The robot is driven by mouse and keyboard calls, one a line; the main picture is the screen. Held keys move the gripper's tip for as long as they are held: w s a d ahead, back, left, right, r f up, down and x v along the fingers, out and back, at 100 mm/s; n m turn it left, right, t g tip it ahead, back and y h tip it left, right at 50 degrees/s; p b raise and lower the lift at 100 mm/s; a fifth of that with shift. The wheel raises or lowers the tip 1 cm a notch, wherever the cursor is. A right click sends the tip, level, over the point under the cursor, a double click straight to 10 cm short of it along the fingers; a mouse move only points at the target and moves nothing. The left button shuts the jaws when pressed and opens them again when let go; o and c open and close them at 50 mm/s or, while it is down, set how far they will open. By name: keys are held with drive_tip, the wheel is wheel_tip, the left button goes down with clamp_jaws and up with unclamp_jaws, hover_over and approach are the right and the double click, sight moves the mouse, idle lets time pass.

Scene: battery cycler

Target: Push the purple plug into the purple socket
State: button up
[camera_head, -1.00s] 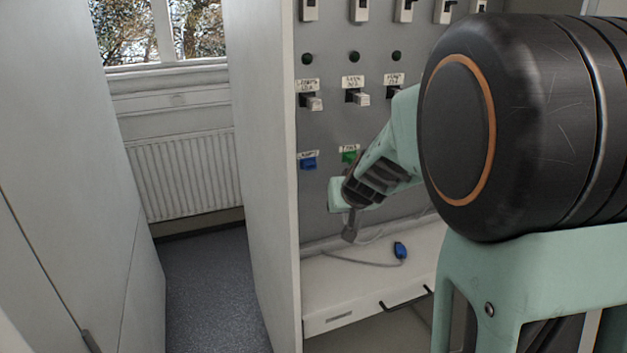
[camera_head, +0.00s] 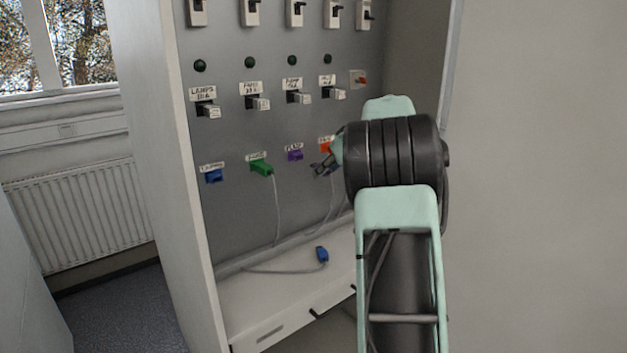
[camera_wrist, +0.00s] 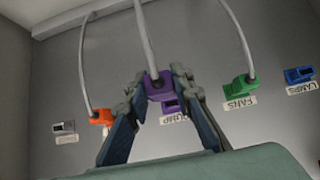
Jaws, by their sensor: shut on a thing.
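My gripper (camera_wrist: 163,110) is shut on the purple plug (camera_wrist: 158,87) in the wrist view, with a finger on either side and a grey cable running up from it. The purple socket (camera_wrist: 172,104) shows just below the plug, above a label. In that view they overlap, and I cannot tell how large the gap is. In the head view the purple socket (camera_head: 294,156) looks empty, between the green and orange ones. My gripper (camera_head: 322,168) is right of it and slightly lower there; the plug is not clearly seen.
A green plug (camera_head: 262,168) sits in its socket on the left. An orange plug (camera_wrist: 102,117) with a cable is on the other side. The blue socket (camera_head: 214,175) is empty; a blue plug (camera_head: 321,255) lies on the shelf (camera_head: 262,296). Switches line the panel above.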

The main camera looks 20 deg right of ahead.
drive_tip(key=shift+w+a+r+p, duration=0.1)
drive_tip(key=shift+w+r+p, duration=0.15)
drive_tip(key=shift+w+p, duration=0.55)
drive_tip(key=w+p, duration=0.1)
drive_tip(key=p, duration=0.1)
drive_tip(key=w+a+p, duration=0.1)
drive_tip(key=w+p, duration=0.1)
drive_tip(key=shift+w, duration=0.1)
drive_tip(key=shift+w+a+f+p, duration=0.1)
drive_tip(key=shift+w+f+p, duration=0.05)
drive_tip(key=shift+w+p, duration=0.35)
drive_tip(key=shift+b, duration=0.95)
idle(0.7)
drive_tip(key=shift+w+a+p, duration=0.2)
drive_tip(key=shift+w+p, duration=0.3)
drive_tip(key=shift+w, duration=0.25)
drive_tip(key=shift+w+a+p, duration=0.2)
drive_tip(key=shift+w+p, duration=0.25)
drive_tip(key=shift+w, duration=0.3)
idle(2.0)
drive_tip(key=o, duration=0.9)
drive_tip(key=shift+o, duration=0.2)
drive_tip(key=shift+s, duration=0.1)
